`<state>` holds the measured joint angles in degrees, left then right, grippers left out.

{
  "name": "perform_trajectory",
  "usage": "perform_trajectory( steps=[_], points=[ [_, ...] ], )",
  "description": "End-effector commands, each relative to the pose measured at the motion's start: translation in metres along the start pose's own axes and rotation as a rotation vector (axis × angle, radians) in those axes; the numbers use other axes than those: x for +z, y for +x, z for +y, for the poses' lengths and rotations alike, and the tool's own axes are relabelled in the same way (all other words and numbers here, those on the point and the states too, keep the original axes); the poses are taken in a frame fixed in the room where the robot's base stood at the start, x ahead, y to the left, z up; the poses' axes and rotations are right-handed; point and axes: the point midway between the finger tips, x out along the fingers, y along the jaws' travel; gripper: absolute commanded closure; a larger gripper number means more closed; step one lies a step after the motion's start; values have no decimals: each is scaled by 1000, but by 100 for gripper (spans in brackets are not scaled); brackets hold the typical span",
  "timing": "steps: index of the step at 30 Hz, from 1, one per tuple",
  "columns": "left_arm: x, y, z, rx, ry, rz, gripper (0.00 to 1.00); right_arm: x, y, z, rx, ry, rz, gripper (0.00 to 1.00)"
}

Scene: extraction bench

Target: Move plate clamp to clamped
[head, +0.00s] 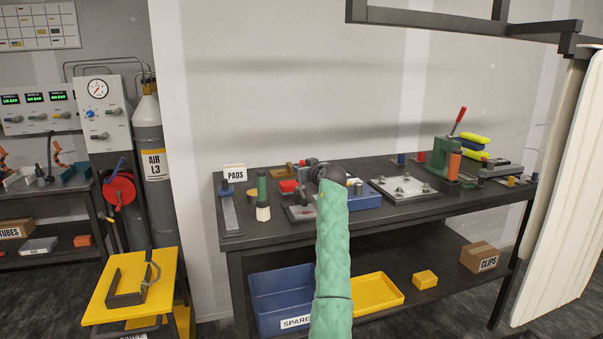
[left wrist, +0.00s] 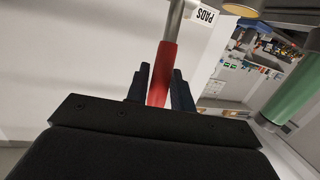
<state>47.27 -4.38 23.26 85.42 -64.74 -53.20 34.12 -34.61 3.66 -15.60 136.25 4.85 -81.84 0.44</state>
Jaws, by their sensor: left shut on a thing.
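My left arm, in a green sleeve, reaches up the middle of the head view to the bench. Its dark left gripper (head: 331,174) is over the bench's left half. In the left wrist view the left gripper (left wrist: 160,80) is shut on a red handle (left wrist: 164,62), with a finger on each side. A grey metal rod (left wrist: 174,18) runs on from the handle. I take this to be the plate clamp's lever. In the head view the gripper and arm hide the clamp, so its angle cannot be told. My right gripper is not in view.
A PADS sign (head: 234,173), a green-handled brush (head: 262,198) and a red block (head: 288,187) are left of the gripper. A blue box (head: 366,202), a metal plate (head: 403,188) and a green press (head: 443,156) with a red lever are to its right.

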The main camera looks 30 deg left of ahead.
Motion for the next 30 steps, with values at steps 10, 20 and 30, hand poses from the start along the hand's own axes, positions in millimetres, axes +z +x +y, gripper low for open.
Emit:
perform_trajectory(
  steps=[10, 20, 30],
  points=[
    [3, -1, 1, 1, -1, 3, 100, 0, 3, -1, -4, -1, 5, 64],
    [2, -1, 0, 1, -1, 4, 55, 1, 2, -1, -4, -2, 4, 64],
    [4, -14, 1, 2, -1, 4, 55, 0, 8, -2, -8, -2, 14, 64]
  ],
)
